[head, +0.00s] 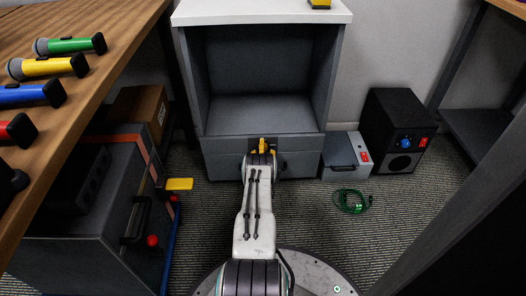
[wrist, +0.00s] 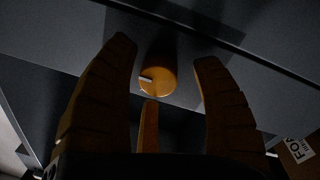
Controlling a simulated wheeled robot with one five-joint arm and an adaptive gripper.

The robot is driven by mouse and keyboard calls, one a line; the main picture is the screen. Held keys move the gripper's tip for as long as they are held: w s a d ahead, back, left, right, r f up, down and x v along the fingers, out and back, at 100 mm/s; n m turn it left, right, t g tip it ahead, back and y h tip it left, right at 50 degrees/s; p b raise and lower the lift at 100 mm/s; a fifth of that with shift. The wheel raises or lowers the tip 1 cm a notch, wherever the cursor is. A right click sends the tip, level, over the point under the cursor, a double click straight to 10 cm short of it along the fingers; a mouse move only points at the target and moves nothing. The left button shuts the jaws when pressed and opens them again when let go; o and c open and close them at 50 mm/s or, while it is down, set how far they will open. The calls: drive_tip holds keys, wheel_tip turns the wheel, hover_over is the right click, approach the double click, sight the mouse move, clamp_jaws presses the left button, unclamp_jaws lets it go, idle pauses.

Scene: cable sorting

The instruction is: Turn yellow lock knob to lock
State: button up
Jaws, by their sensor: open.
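The yellow lock knob (wrist: 158,77) shows in the wrist view as a round orange-yellow disc with a short pale mark at its left edge. It sits on a dark plate on the front of the grey cabinet (head: 222,157). My gripper (wrist: 165,75) is open, with one finger on the left of the knob, one on the right and one below it. The fingers look apart from the knob. In the head view my gripper (head: 262,146) is at the cabinet's lower front, and my arm and fingers largely hide the knob there.
A grey box (head: 342,160) with a red switch and a black speaker-like box (head: 384,125) stand to the right. A green cable (head: 352,203) lies on the carpet. Several coloured microphones lie on the wooden table (head: 108,40) at left. A dark case (head: 75,205) stands below it.

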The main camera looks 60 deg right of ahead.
drive_tip(key=shift+c, duration=0.3)
drive_tip(key=c, duration=1.1)
drive_tip(key=shift+w+n, duration=0.1)
drive_tip(key=shift+n, duration=1.5)
drive_tip(key=shift+c, duration=0.2)
drive_tip(key=o, duration=1.2)
drive_tip(key=v, duration=1.2)
